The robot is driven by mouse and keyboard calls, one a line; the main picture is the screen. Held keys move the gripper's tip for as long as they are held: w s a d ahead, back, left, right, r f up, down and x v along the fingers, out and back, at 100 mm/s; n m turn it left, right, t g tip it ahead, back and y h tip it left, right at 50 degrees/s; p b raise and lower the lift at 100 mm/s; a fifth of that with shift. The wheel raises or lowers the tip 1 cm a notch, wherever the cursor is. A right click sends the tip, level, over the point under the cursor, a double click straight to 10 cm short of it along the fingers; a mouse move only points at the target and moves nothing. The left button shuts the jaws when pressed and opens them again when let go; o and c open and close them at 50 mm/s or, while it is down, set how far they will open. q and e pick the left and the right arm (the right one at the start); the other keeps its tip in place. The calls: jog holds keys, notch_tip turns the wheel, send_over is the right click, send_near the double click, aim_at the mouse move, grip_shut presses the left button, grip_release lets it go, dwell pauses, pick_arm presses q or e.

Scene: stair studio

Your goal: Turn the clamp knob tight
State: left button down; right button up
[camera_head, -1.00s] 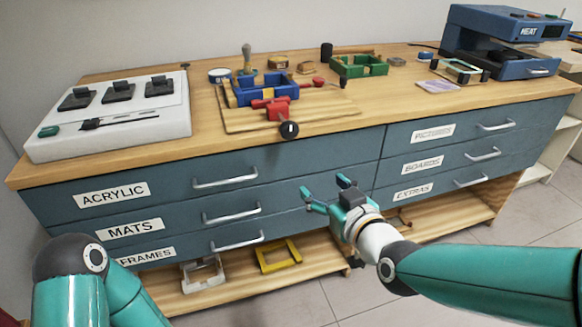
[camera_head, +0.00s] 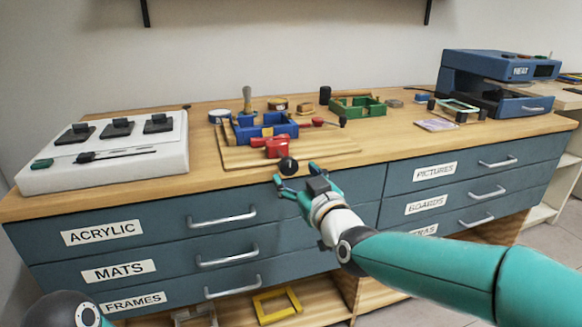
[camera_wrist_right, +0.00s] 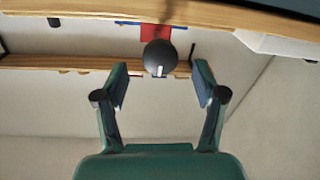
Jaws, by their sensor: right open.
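The clamp knob (camera_head: 288,166) is a black round knob with a white mark, at the front of a red clamp block (camera_head: 277,147) by the bench's front edge. The red clamp sits against a blue frame (camera_head: 262,127) on a wooden board (camera_head: 330,148). My right gripper (camera_head: 296,172) is open, close to the knob and in front of the bench edge. In the right wrist view the knob (camera_wrist_right: 159,57) shows ahead of and between the open fingertips (camera_wrist_right: 160,83), not gripped. Only part of my left arm shows at the lower left; its gripper is out of view.
A white panel with black switches (camera_head: 110,150) stands on the left of the bench. A green frame (camera_head: 357,106) and a blue heat press (camera_head: 495,82) stand to the right. Drawers with protruding handles (camera_head: 222,217) line the bench front. A second red clamp part (camera_head: 312,122) lies behind.

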aim_at(291, 169)
jog(key=shift+x, duration=2.45)
